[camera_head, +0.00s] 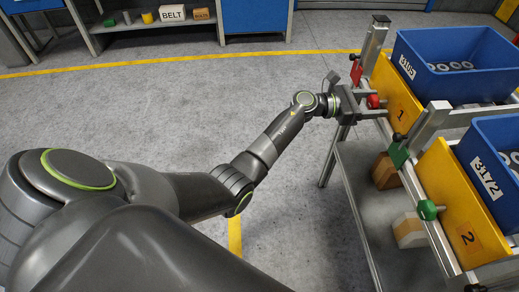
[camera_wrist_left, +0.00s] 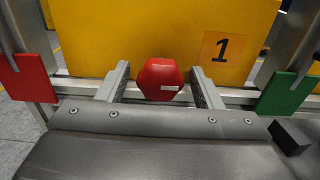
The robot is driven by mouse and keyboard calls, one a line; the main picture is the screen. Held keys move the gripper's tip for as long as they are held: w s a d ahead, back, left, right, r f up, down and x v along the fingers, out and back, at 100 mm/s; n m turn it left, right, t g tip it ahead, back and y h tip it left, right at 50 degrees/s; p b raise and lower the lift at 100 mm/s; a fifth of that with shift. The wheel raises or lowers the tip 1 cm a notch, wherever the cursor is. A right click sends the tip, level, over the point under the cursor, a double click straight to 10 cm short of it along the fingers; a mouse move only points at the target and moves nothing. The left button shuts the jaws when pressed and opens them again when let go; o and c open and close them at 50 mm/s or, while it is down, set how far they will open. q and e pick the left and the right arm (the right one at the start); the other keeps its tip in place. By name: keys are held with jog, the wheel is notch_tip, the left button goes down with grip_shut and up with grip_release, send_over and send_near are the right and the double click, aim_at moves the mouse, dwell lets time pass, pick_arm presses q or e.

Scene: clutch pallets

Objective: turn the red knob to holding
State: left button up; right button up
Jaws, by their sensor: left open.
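The red knob (camera_head: 374,101) is on the metal rail in front of the yellow panel marked 1. In the left wrist view the red knob (camera_wrist_left: 160,79) is a rounded, many-sided cap with a small white mark low on its face. My left gripper (camera_head: 368,105) reaches it from the left. In the left wrist view its two fingers (camera_wrist_left: 160,88) are open, one on each side of the knob, with gaps between finger and knob. My right gripper is not in view.
A red plate (camera_wrist_left: 28,78) and a green plate (camera_wrist_left: 286,94) flank the knob on the rail. A green knob (camera_head: 428,210) sits by the panel marked 2. Blue bins (camera_head: 420,82) stand behind the yellow panels. Boxes lie on the lower shelf. The floor at left is clear.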

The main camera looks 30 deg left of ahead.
pick_arm(q)
jog(key=v, duration=1.7)
jog(key=s+a+f+n+t+y+p, duration=0.2)
jog(key=s+a+f+n+y+p, duration=0.1)
jog(key=f+n, duration=0.6)
jog(key=s+a+f+n+t+y+p, duration=0.2)
jog(key=a+f+n+y+p, duration=0.4)
jog(key=n, duration=1.1)
jog(key=s+a+f+y, duration=0.1)
jog(key=a+f+y, duration=0.1)
jog(key=a+f, duration=0.1)
jog(key=shift+t, duration=0.3)
